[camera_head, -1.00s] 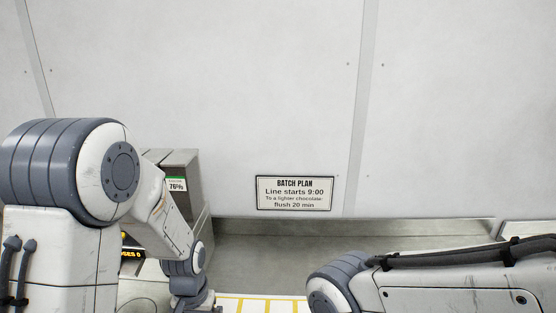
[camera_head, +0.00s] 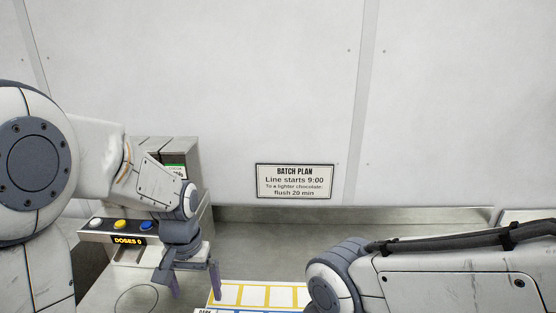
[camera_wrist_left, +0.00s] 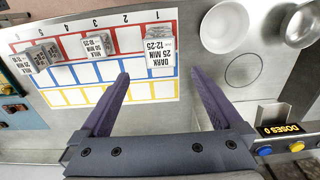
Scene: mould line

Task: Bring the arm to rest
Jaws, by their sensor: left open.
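My left gripper (camera_head: 194,285) hangs open and points down over the steel counter, in front of the dosing machine. In the left wrist view its two dark fingers (camera_wrist_left: 162,82) are spread, with nothing between them. The fingers show against the marked sheet and the bare steel beside it. My left arm is bent, with its large joint at the left edge of the head view. My right arm lies low at the right of the head view; its gripper is out of the picture.
The dosing machine (camera_head: 176,146) has coloured buttons and a "DOSES 0" display (camera_head: 128,240). A white bowl (camera_wrist_left: 225,27) and a metal bowl (camera_wrist_left: 303,25) stand nearby. A batch plan sign (camera_head: 294,181) hangs behind.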

